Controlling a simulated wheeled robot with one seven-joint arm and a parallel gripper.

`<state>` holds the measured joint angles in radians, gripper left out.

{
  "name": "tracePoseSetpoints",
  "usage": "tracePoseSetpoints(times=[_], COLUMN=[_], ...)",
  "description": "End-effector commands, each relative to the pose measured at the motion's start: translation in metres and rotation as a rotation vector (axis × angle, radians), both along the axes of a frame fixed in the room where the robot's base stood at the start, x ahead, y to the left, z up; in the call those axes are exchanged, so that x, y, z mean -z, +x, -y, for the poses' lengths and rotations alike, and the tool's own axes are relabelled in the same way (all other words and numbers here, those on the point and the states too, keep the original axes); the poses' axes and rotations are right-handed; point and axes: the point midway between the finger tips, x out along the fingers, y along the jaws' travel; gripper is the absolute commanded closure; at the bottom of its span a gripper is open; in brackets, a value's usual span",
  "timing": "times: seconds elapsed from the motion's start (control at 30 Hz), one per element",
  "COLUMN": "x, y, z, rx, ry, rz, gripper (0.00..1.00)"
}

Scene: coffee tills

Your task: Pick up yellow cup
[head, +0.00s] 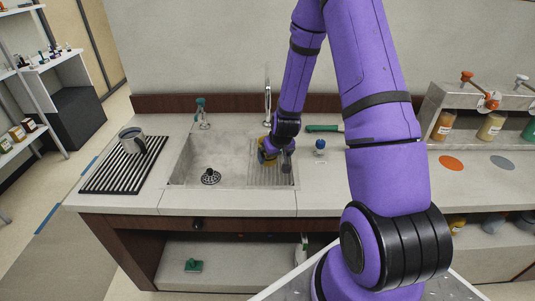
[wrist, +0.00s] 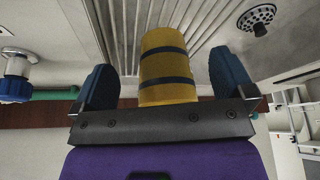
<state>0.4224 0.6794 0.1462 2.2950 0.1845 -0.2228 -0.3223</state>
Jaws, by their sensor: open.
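The yellow cup (wrist: 167,65), with dark bands around it, stands between the two blue fingers of my gripper (wrist: 166,85) in the wrist view. The fingers are apart, with a gap on each side of the cup, wider on the right. In the head view the yellow cup (head: 266,156) is partly hidden by my gripper (head: 277,158), which is down at the ribbed drain area on the right of the sink.
The sink (head: 212,160) has a drain strainer (head: 210,177). A grey mug (head: 132,139) stands on a striped mat (head: 108,172) to the left. A green-handled tool (head: 324,128) and a blue-topped item (head: 320,145) lie right of the sink.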

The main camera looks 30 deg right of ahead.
Motion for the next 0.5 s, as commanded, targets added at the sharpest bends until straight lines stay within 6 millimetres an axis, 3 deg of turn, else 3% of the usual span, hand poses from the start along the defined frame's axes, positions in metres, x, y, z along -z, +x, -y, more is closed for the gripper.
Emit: tracePoseSetpoints(times=[0.27,0.5], x=[0.0,0.0], y=[0.019,0.055], z=[0.004,0.011], rx=[0.001,0.001], ry=[0.0,0.0], rz=[-0.001,0.0], gripper=[0.0,0.0])
